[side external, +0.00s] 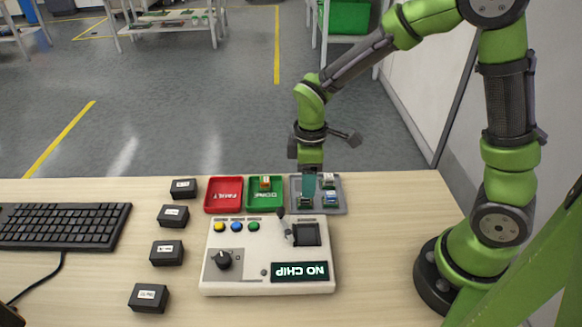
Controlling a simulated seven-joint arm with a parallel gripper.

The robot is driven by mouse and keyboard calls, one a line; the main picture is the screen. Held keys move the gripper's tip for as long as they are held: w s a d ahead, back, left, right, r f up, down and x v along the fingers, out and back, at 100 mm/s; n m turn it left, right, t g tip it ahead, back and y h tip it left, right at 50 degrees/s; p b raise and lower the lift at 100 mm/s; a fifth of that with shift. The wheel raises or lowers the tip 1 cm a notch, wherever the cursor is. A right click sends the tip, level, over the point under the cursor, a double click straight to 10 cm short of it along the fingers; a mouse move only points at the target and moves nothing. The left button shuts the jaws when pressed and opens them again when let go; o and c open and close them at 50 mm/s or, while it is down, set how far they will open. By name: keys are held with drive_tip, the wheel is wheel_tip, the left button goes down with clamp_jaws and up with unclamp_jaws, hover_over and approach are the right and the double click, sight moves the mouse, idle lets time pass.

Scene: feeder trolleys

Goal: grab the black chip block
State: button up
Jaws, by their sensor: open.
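My gripper (309,188) points down over the left part of a grey tray (342,207). Its jaws are open, and the teal-looking fingers partly cover what lies beneath them. Small chip blocks sit in the tray: one at the back right (328,182), one with blue at the front right (330,198) and a dark green one (304,202) just below the fingers. Whether the fingers touch this last one, I cannot tell. Several black blocks with white labels stand in a column on the left, the farthest one (183,188) near the red tray. Which block is the black chip block is unclear.
A red FAULTY tray (224,207) and a green DONE tray (252,205) holding an orange-and-white block (265,183) stand beside the grey tray. A white tester (245,270) reading NO CHIP is in front. A keyboard (60,232) lies left.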

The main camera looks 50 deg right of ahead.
sight(305, 200)
drive_tip(key=f, duration=0.3)
drive_tip(key=w+f, duration=0.1)
drive_tip(key=f, duration=0.1)
drive_tip(key=shift+f, duration=0.15)
clamp_jaws()
